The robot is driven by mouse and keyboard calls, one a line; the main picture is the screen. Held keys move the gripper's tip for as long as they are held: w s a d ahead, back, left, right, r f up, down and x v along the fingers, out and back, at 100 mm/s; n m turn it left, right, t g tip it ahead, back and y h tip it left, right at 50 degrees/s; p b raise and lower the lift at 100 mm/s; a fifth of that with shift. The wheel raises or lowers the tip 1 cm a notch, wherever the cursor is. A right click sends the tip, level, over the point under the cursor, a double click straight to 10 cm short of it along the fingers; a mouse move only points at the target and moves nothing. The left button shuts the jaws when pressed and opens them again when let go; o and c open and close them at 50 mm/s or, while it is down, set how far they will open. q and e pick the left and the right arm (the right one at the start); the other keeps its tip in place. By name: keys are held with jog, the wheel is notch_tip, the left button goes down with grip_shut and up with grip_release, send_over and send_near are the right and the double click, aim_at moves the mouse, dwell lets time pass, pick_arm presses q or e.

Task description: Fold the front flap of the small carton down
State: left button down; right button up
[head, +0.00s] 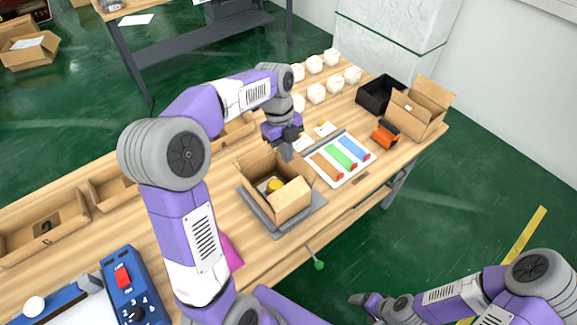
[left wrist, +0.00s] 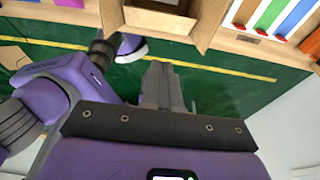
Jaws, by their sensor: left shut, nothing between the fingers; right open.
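The small brown carton (head: 291,203) stands open on a grey plate (head: 256,213) in the middle of the table in the head view. A yellow round-topped item (head: 274,185) sits inside it. Raised cardboard shows around its opening; I cannot tell clearly how the front flap lies. My left gripper (head: 288,151) is shut and empty, at the carton's far right edge; contact cannot be told. In the left wrist view its closed fingers (left wrist: 163,72) point toward the carton (left wrist: 160,20), which is cut by the top edge. My right gripper (head: 366,299) is open and empty, off the table at lower right.
A white tray (head: 352,176) with brown, green and blue strips lies right of the carton. Several white items, a black box (head: 377,94), an orange object (head: 385,133) and another open carton (head: 419,107) stand beyond. Wooden trays (head: 73,222) line the left. A blue device (head: 133,289) sits at front left.

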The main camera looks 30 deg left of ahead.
pick_arm(q)
jog(key=b, duration=0.2)
send_over(288, 189)
jog(key=d, duration=0.1)
jog(key=x, duration=0.3)
jog(key=a+x, duration=0.1)
jog(key=x, duration=0.5)
jog(key=shift+a+f, duration=0.25)
jog(key=shift+f, duration=0.3)
jog(key=shift+w+a+f, duration=0.35)
jog(key=shift+a+f, duration=0.35)
jog(key=shift+f, duration=0.2)
jog(key=shift+w+a+f, duration=0.2)
jog(key=shift+a+f, duration=0.15)
jog(key=shift+f, duration=0.2)
